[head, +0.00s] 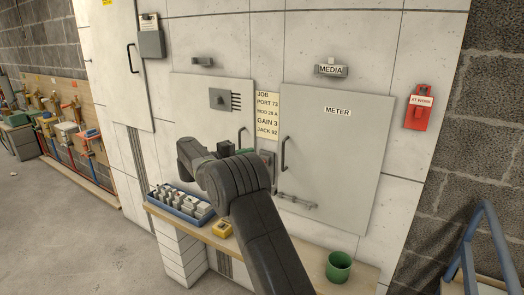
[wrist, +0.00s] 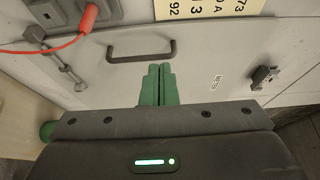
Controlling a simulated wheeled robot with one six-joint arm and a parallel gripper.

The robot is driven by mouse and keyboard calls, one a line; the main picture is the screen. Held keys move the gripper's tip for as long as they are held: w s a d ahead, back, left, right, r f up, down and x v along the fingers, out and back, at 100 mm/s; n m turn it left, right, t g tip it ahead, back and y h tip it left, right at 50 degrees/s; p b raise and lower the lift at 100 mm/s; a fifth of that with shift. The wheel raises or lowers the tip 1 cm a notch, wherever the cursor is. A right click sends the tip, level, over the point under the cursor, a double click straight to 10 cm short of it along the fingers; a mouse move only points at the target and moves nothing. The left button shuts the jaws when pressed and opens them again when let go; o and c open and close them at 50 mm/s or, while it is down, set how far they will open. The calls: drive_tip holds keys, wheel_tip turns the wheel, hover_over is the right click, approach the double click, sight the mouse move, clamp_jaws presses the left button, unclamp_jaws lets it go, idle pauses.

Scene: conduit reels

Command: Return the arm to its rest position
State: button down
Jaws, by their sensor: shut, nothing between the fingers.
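My gripper (wrist: 157,80) shows in the wrist view with its two green fingers together and nothing between them. The fingers point at the grey METER door (wrist: 195,60), near its dark handle (wrist: 142,51), with no clear contact. In the head view my dark arm (head: 265,235) reaches up from the bottom toward the wall, bent at the elbow. It covers part of the counter and wall, and my gripper is mostly hidden behind it. The METER door (head: 345,165) looks closed there.
The wooden counter (head: 300,257) below holds a blue tray (head: 163,205) of grey pieces, a yellow box (head: 222,229) and a green cup (head: 339,266). A red plug (wrist: 90,15) with a cable sits in a grey panel. A blue rail (head: 468,250) stands at right. Floor at left is clear.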

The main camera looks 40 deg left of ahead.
drive_tip(key=shift+s, duration=0.2)
drive_tip(key=x, duration=0.4)
drive_tip(key=p+x, duration=0.1)
drive_tip(key=x, duration=0.8)
drive_tip(key=shift+w+a+p, duration=0.2)
drive_tip(key=shift+w+p, duration=0.1)
drive_tip(key=shift+p, duration=0.1)
drive_tip(key=shift+w, duration=0.1)
drive_tip(key=shift+r, duration=0.1)
